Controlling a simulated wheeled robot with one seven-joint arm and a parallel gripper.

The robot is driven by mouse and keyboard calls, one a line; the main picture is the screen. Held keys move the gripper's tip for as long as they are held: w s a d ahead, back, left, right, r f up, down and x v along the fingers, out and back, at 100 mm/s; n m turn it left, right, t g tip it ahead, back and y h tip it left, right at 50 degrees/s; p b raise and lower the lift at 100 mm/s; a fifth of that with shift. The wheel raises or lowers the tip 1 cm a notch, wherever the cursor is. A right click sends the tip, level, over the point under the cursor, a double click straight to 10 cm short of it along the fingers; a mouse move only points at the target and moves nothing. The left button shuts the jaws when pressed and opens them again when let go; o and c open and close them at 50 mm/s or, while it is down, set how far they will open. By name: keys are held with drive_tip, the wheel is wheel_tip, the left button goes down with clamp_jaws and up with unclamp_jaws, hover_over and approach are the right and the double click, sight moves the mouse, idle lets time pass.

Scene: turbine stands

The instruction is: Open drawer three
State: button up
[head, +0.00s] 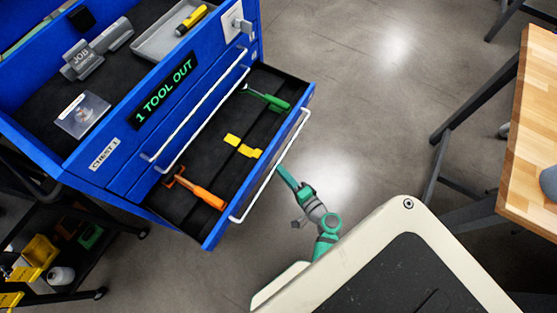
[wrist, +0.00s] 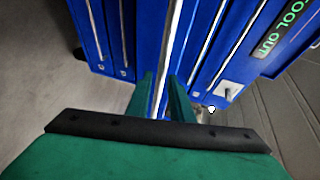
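A blue tool chest (head: 118,172) fills the upper left of the head view. Its third drawer from the top (head: 203,158) stands pulled out, below two closed drawers with pale bar handles. The open drawer's white handle (head: 278,163) runs along its front edge. My green gripper (head: 282,170) is at this handle, on the outer side of the drawer front. In the wrist view my two green fingers (wrist: 162,78) lie close together, one on each side of a pale handle bar (wrist: 173,35), and appear shut on it. The exact contact is hard to see.
The drawer holds a green-handled tool (head: 268,100), yellow pieces (head: 242,146) and an orange-handled tool (head: 205,194). A display (head: 166,92) reads "1 TOOL OUT". A wooden bench (head: 530,130) stands at right; a dark cart (head: 60,270) is lower left. Floor beyond the drawer is clear.

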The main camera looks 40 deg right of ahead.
drive_tip(key=s+r, duration=0.1)
drive_tip(key=s, duration=0.6)
drive_tip(key=shift+r, duration=0.1)
drive_tip(key=s+a+f+n+g+h, duration=0.1)
drive_tip(key=s+a+f+n+g, duration=0.15)
drive_tip(key=a, duration=0.35)
drive_tip(key=s+a+f+n+g, duration=0.2)
drive_tip(key=s+a+n+g, duration=0.1)
drive_tip(key=s+a+n, duration=0.15)
drive_tip(key=s+a+r+n+t, duration=0.1)
drive_tip(key=a+r+n, duration=0.2)
drive_tip(key=r, duration=0.5)
drive_tip(key=s+a+r+n+t, duration=0.1)
drive_tip(key=a+r+n+t, duration=0.1)
drive_tip(key=a+r, duration=0.4)
drive_tip(key=s+a+r+n+t+y, duration=0.1)
drive_tip(key=a+r+n, duration=0.4)
drive_tip(key=r, duration=0.5)
drive_tip(key=shift+s+a+r+t, duration=0.15)
drive_tip(key=shift+s+r+t, duration=0.2)
drive_tip(key=shift+t, duration=0.2)
drive_tip(key=shift+w, duration=0.15)
drive_tip(key=shift+o, duration=0.2)
